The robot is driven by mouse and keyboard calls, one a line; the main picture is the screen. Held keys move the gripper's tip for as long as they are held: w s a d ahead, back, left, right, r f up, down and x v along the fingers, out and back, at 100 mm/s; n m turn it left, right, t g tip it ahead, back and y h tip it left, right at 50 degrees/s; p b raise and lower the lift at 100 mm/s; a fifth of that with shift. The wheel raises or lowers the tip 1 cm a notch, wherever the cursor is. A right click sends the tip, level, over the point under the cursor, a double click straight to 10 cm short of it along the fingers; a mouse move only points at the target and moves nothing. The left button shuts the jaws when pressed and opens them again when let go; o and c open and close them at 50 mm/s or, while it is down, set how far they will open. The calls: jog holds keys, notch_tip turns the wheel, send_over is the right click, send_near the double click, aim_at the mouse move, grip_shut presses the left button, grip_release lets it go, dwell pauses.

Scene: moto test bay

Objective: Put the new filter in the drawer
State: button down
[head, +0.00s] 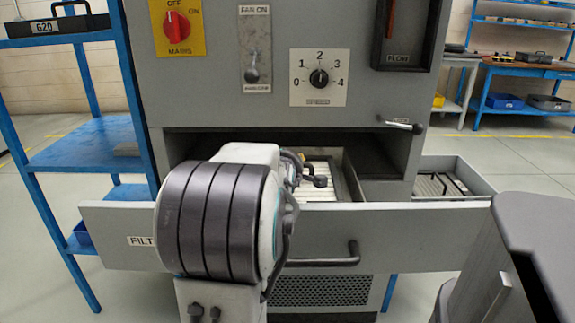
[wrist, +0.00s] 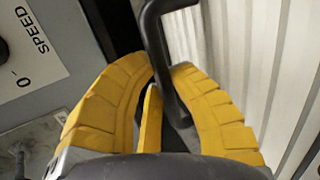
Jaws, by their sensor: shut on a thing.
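The white pleated filter (head: 322,192) shows in the head view behind the front of the open drawer (head: 412,222), partly hidden by my arm. It has a dark frame edge on its right. I cannot tell whether it rests on the drawer bottom. In the wrist view, white pleats (wrist: 240,55) fill the right side. My gripper (wrist: 163,78) has its yellow fingers closed around a dark bent handle (wrist: 155,28), seemingly the filter's, beside the pleats.
The grey cabinet (head: 350,30) has knobs and switches above the opening. The drawer has a dark bar handle (head: 325,258). A grey tray (head: 478,176) at the right holds a greyish ribbed panel with a dark handle. A blue shelf (head: 85,150) stands close on the left.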

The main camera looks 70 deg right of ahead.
jog(key=c, duration=1.2)
grip_release()
jog(key=p+v, duration=0.1)
jog(key=v, duration=0.5)
jog(key=shift+d+r, duration=0.1)
jog(key=shift+v, duration=0.85)
jog(key=shift+p, duration=0.35)
